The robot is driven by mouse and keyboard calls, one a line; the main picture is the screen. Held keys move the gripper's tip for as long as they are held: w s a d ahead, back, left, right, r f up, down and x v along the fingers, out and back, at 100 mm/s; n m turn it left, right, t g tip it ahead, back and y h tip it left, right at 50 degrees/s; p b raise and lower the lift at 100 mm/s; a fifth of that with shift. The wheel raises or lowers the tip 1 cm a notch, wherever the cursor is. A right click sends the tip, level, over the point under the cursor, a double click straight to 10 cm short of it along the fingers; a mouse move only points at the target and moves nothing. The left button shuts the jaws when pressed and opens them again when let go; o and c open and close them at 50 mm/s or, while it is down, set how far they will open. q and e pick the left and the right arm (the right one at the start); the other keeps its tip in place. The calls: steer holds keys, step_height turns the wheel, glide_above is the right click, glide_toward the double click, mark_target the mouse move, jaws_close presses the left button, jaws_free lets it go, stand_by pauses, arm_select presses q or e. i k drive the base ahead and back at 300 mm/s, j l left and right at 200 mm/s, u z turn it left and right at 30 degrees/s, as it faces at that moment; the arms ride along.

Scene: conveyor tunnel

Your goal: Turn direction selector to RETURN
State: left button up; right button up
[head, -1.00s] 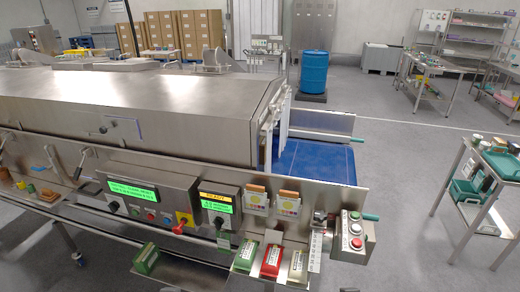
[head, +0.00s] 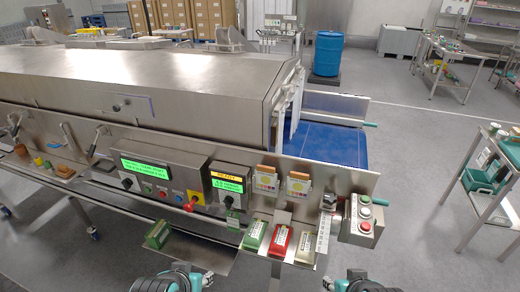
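A control panel with a green display (head: 147,169) is on the front of the steel tunnel. Its lower row has a black rotary knob (head: 127,183), small coloured buttons and a red handle on a yellow plate (head: 191,202). A smaller box (head: 227,184) to its right has a yellow and green display and another black knob (head: 229,201). Labels are too small to read, so I cannot tell which knob is the direction selector or where it points. My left gripper (head: 178,279) and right gripper (head: 350,280) are at the bottom edge, partly cut off, away from the knobs.
A button box (head: 360,219) with green, white and red buttons is at the panel's right end. Green, red and pale labelled blocks (head: 280,240) sit on a ledge below. A green block (head: 158,234) lies on a lower shelf. The blue belt (head: 330,142) is behind.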

mark_target(127, 184)
steer(key=u, duration=1.3)
